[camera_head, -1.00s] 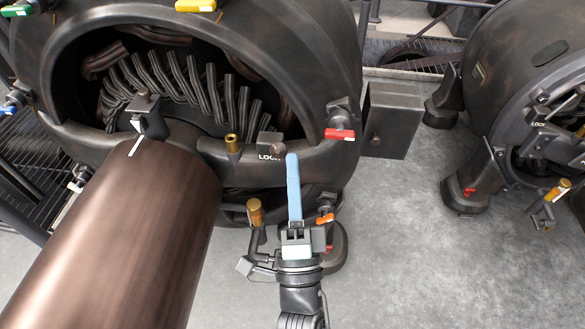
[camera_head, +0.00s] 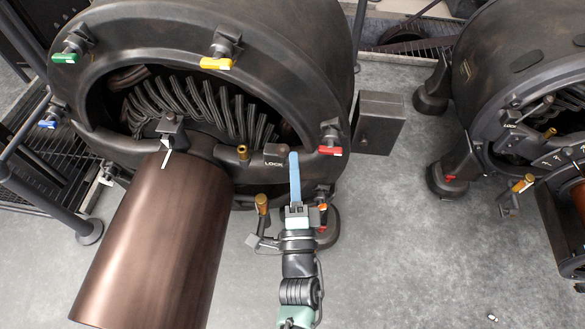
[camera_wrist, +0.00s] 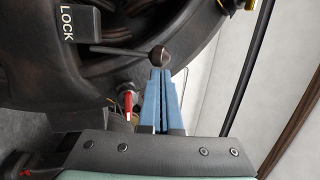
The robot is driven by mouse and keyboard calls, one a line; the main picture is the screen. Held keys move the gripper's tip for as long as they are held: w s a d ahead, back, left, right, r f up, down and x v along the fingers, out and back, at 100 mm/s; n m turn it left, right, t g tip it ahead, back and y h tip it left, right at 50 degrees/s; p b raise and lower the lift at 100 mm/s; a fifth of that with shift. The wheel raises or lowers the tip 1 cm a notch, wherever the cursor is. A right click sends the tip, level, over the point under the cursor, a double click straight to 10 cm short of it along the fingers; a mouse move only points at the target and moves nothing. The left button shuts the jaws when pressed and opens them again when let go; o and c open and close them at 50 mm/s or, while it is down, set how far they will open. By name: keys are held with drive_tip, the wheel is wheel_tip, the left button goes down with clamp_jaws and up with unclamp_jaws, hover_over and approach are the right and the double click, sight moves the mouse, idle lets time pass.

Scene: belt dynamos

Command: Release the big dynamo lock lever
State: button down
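The big dynamo (camera_head: 290,60) fills the upper left of the head view. On its lower front rim is a dark block marked LOCK (camera_head: 275,154); this block also shows in the wrist view (camera_wrist: 82,22). From it the lock lever (camera_wrist: 118,49), a thin dark rod with a round ball knob (camera_wrist: 158,59), points right in the wrist view. My gripper (camera_head: 294,156) has long blue fingers, side by side with only a thin slit between them. In the wrist view the fingertips (camera_wrist: 161,72) are right at the knob's lower edge; whether they touch it is unclear.
A red handle (camera_head: 330,151) sits on the rim right of my fingers. Brass fittings (camera_head: 242,152) (camera_head: 261,204) stand close on the left. A large brown cylinder (camera_head: 160,240) projects at lower left. A second dynamo (camera_head: 520,60) stands at right, with open grey floor (camera_head: 400,240) between.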

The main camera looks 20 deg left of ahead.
drive_tip(key=w+r+g+p, duration=0.1)
drive_tip(key=p, duration=0.5)
drive_tip(key=w+a+r+g+h+p, duration=0.1)
drive_tip(key=w+g+p, duration=0.1)
drive_tip(key=p, duration=0.4)
drive_tip(key=w+r+g+h+p, duration=0.1)
drive_tip(key=p, duration=0.5)
drive_tip(key=shift+w+a+m+g, duration=0.2)
drive_tip(key=shift+m+g, duration=0.1)
drive_tip(key=shift+m, duration=0.1)
drive_tip(key=shift+d, duration=0.1)
